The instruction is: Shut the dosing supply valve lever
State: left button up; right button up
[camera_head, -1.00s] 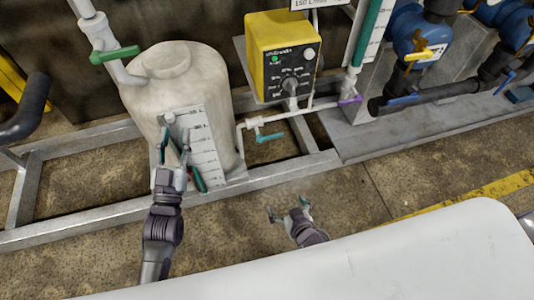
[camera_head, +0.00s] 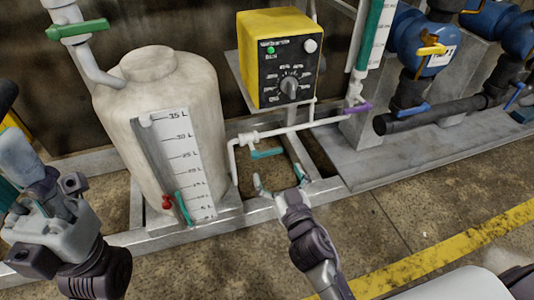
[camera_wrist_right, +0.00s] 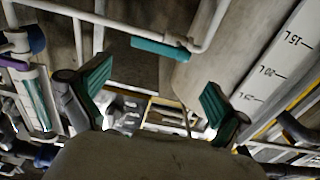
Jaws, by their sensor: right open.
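A teal lever (camera_head: 267,154) sits on the thin white pipe between the tank and the yellow pump; no label shows that it is the dosing supply valve. It lies roughly along the pipe and shows in the wrist view (camera_wrist_right: 160,48) beyond my fingertips. My right gripper (camera_head: 279,179) is open and empty, just below and in front of this lever, apart from it. Its two green-padded fingers stand wide apart in the wrist view (camera_wrist_right: 158,95). My left gripper (camera_head: 28,195) is at the left edge, partly cut off; its opening is unclear.
The white tank (camera_head: 160,90) with its litre scale stands left of the lever. The yellow pump (camera_head: 277,58) is above it. A purple lever (camera_head: 356,108) and a green lever (camera_head: 77,30) are on other pipes. A metal frame rail (camera_head: 255,212) runs low in front.

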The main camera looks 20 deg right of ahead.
aim_at(268, 153)
jog(key=w+b, duration=0.1)
jog(key=w, duration=0.7)
jog(key=shift+w+a+b, duration=0.15)
jog(key=shift+b, duration=0.15)
jog(key=c, duration=1.3)
